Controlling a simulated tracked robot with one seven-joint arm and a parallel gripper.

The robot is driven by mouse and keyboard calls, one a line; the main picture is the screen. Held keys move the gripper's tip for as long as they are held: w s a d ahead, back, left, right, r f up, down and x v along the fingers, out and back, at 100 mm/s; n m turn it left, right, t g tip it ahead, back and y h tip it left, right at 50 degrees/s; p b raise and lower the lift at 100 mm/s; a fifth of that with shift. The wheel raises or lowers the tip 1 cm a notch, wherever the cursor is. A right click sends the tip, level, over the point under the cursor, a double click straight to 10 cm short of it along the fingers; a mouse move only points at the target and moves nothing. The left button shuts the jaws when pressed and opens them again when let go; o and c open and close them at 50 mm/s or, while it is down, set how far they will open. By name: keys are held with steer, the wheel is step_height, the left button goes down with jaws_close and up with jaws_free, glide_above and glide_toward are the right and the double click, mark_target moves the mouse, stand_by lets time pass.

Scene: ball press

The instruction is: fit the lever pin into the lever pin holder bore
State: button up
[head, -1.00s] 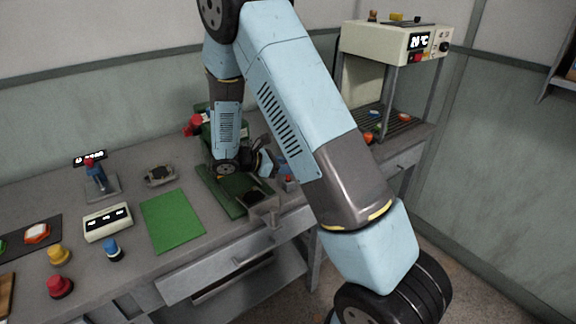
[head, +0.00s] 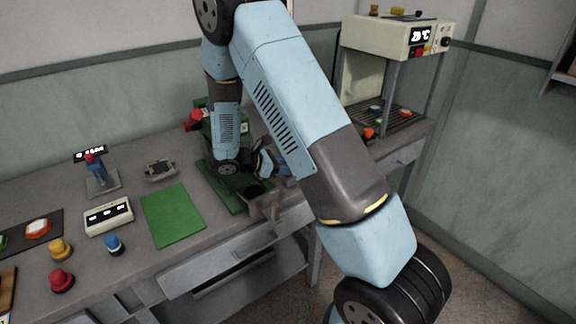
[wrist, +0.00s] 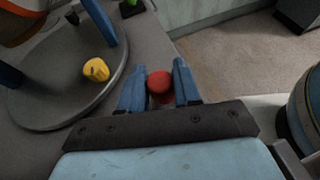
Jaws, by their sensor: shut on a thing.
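My gripper (wrist: 159,88) has blue fingers on either side of a red, round-topped piece in the wrist view. I take this piece for the lever pin (wrist: 159,81); its lower part is hidden. In the head view my gripper (head: 280,165) is by the green press (head: 217,180), partly behind my own arm, and the held piece cannot be made out there. I cannot pick out the lever pin holder bore in either view.
A grey round plate (wrist: 55,100) with a yellow piece (wrist: 96,69) and blue posts lies left of my fingers. A green mat (head: 172,215), coloured knobs and a counter box (head: 108,217) are on the bench's left. An oven-like unit (head: 395,40) stands at the right.

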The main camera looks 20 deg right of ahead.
steer(key=shift+f, duration=0.65)
steer(key=o, duration=1.1)
steer(key=shift+r, duration=0.3)
step_height(320, 180, up, 2)
steer(key=shift+r, duration=0.1)
steer(key=s+r, duration=0.3)
steer(key=s, duration=0.1)
steer(key=s+r, duration=0.3)
steer(key=s, duration=0.2)
steer(key=s+r, duration=0.4)
steer(key=s, duration=0.1)
steer(key=shift+d, duration=0.1)
